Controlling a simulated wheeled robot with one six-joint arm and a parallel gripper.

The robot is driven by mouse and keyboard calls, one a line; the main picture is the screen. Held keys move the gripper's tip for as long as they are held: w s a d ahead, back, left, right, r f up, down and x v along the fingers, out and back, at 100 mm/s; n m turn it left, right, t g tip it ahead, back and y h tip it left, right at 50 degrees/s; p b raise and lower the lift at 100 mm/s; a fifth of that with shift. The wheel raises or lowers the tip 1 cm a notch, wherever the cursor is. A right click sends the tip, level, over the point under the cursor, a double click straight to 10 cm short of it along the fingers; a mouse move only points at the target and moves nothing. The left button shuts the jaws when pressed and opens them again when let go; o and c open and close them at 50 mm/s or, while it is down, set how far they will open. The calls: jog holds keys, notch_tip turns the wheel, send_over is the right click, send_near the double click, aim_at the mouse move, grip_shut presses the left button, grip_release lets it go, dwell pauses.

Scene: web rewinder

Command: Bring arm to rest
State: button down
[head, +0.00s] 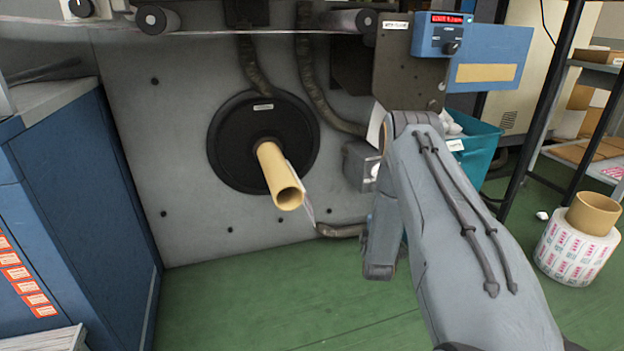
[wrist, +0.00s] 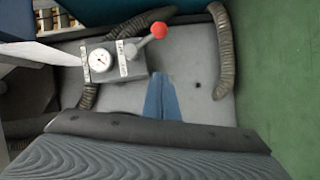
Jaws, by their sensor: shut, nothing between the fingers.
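My arm (head: 455,220) reaches out from the lower right in the head view, with its forearm folded down near the machine's grey panel. My gripper (wrist: 162,98) shows in the wrist view as two blue fingers closed together, with nothing between them. It points at the grey panel, just below a grey box with a gauge (wrist: 100,60) and a red-knobbed lever (wrist: 158,30). Whether the fingers touch anything I cannot tell. In the head view the gripper is mostly hidden behind my arm.
A cardboard core (head: 278,175) sticks out from a black disc (head: 225,150) on the panel. A control box (head: 435,35) hangs above my arm. A teal bin (head: 482,150), a shelf rack and a printed roll (head: 572,250) stand right. A blue cabinet (head: 75,190) stands left. Green floor lies open between.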

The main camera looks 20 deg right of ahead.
jog(key=s+a+r+m+g+y, duration=0.2)
jog(key=s+a+r+m+g, duration=0.1)
jog(key=a+r, duration=0.45)
jog(key=s+a+r+m+g+y, duration=0.2)
jog(key=s+a+r+g+y, duration=0.1)
jog(key=a+r, duration=0.45)
jog(key=s+a+r+m+g, duration=0.2)
jog(key=s+a+r, duration=0.15)
jog(key=s, duration=0.55)
jog(key=s+a+r+m+g+y, duration=0.15)
jog(key=s+a, duration=0.25)
jog(key=s, duration=0.5)
jog(key=s+a+r+m+g, duration=0.2)
jog(key=s+a+r+g, duration=0.15)
jog(key=s, duration=0.55)
jog(key=s+a+r+n+g+y, duration=0.1)
jog(key=s+a+r+n, duration=0.15)
jog(key=s+a, duration=0.65)
jog(key=s+a+r+n+g, duration=0.15)
jog(key=s+a+n, duration=0.35)
jog(key=a, duration=0.8)
jog(key=d+r+m+p, duration=0.3)
jog(key=d+r+p, duration=0.7)
jog(key=r+p, duration=0.3)
jog(key=s+d+r+m+h+p, duration=0.1)
jog(key=d+r+m+p, duration=0.3)
jog(key=d+r+p, duration=0.7)
notch_tip(320, 180, up, 3)
jog(key=p, duration=0.8)
jog(key=shift+m, duration=0.3)
